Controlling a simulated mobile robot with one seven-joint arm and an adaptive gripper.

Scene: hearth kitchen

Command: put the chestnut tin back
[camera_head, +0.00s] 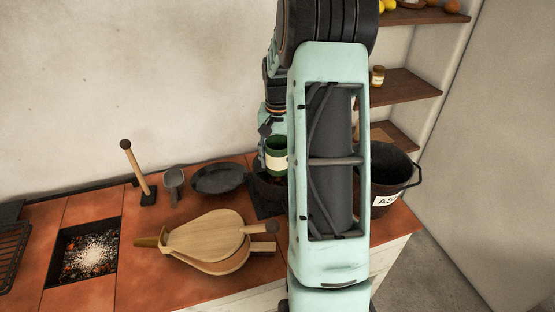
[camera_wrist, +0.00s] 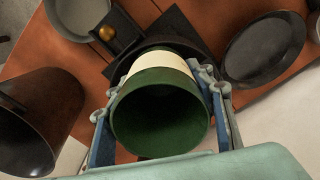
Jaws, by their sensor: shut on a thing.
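A green tin (camera_head: 277,143) with a cream band hangs in my gripper (camera_head: 270,135), above the back of the tiled counter (camera_head: 112,288). No lettering on its band can be read. In the wrist view the tin (camera_wrist: 160,118) fills the middle, its round green end toward the camera. My gripper (camera_wrist: 164,90) has one finger on each side of it and is shut on it. A dark round pot (camera_head: 265,192) on a black square plate shows just below the tin, partly hidden by my arm. Whether they touch cannot be told.
A dark bucket (camera_head: 390,172) with a white label stands right of my arm. Wooden shelves (camera_head: 404,86) hold a small jar (camera_head: 377,76). Bellows (camera_head: 208,240), a black pan (camera_head: 219,179), a ladle (camera_head: 174,182) and an ember pit (camera_head: 85,250) lie to the left.

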